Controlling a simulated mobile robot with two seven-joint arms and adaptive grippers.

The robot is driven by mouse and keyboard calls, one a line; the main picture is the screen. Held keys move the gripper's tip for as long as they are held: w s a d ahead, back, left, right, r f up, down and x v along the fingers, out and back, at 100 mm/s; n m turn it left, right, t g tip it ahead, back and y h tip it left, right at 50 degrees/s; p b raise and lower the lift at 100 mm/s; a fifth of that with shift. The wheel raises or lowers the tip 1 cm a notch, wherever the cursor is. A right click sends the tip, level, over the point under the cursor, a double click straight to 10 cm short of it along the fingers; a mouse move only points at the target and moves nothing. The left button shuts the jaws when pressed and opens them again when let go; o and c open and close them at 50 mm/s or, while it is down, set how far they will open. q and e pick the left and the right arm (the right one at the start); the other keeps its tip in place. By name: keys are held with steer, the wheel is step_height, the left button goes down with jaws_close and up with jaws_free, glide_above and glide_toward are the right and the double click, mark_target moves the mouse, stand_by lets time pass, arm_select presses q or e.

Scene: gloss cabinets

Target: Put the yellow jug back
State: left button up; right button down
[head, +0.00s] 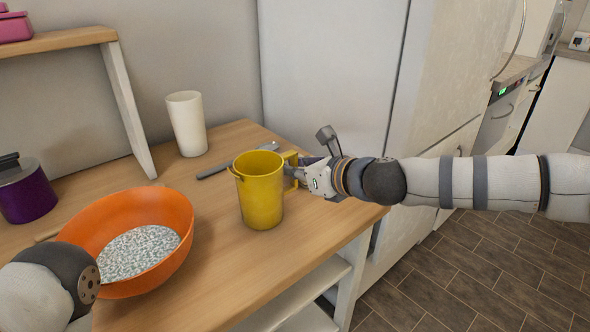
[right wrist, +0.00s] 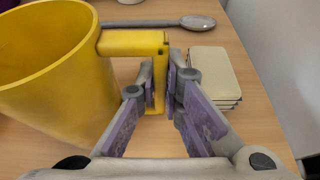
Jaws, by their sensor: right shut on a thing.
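The yellow jug (head: 260,190) is upright at the right part of the wooden table, its handle pointing right. My right gripper (head: 300,174) comes in from the right and is shut on the jug's handle. In the right wrist view the jug (right wrist: 55,75) fills the left side, and the fingers of my right gripper (right wrist: 162,88) are on either side of its handle. Whether the jug's base touches the table I cannot tell. Part of my left arm shows at the lower left of the head view; its gripper is out of view.
An orange bowl (head: 178,215) with grey grainy contents stands left of the jug. A white cup (head: 187,124), a spoon (right wrist: 195,22) and a stack of flat beige pieces (right wrist: 212,75) are nearby. A purple pot (head: 26,192) is at far left, below a shelf (head: 60,40).

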steer(key=shift+f, duration=0.2)
steer(key=c, duration=1.7)
jaws_free()
arm_select(q)
steer(key=shift+f, duration=0.1)
arm_select(e)
steer(key=shift+s+d+r, duration=0.15)
steer(key=shift+s+r, duration=0.05)
steer(key=shift+r, duration=0.25)
arm_select(q)
steer(key=shift+w+r+p, duration=0.75)
steer(key=shift+r+p, duration=0.05)
steer(key=shift+r, duration=0.15)
arm_select(e)
steer(key=v, duration=1.1)
steer(key=shift+s+d, duration=0.15)
steer(key=shift+s, duration=0.1)
